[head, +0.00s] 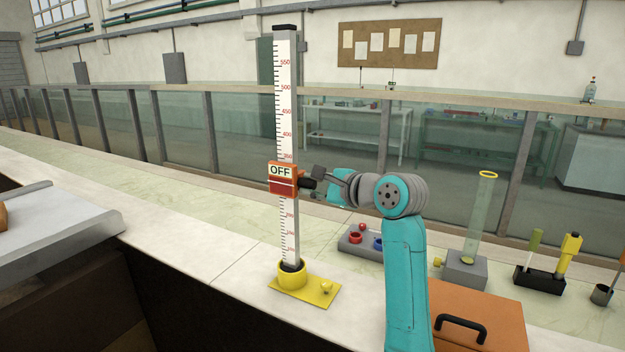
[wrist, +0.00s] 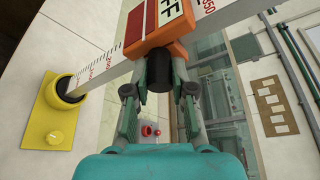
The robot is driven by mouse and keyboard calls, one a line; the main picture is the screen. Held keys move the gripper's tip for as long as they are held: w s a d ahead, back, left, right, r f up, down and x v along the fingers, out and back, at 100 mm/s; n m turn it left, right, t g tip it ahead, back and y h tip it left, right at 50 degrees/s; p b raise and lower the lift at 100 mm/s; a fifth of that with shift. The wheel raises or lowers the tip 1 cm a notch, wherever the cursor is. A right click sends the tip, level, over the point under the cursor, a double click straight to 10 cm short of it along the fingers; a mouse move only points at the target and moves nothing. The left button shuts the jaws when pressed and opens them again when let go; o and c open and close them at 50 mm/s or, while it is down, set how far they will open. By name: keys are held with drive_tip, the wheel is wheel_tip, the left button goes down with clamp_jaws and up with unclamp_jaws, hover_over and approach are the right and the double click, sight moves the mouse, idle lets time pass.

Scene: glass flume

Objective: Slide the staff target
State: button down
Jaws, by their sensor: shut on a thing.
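The staff (head: 286,110) is a tall white scale with black marks and red numbers, standing upright in a yellow base (head: 292,275) on the counter. The target (head: 282,184), an orange-red slider with a white band and an "OFF" plate, sits around the staff just below the 350 mark. My gripper (head: 318,183) is at the target's right side, shut on its dark knob. In the wrist view, the two fingers of my gripper (wrist: 158,85) flank the black knob (wrist: 157,72) under the orange target (wrist: 152,35). The staff's foot in the yellow base also shows there (wrist: 56,108).
A grey box with red and blue knobs (head: 361,240), a clear tube on a grey block (head: 466,268), a black holder with tools (head: 540,279) and an orange case (head: 470,312) stand right of the staff. A glass wall (head: 240,135) runs behind. The counter left of the staff is clear.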

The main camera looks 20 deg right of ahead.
drive_tip(key=c, duration=1)
unclamp_jaws()
drive_tip(key=shift+r, duration=0.1)
drive_tip(key=v, duration=1.2)
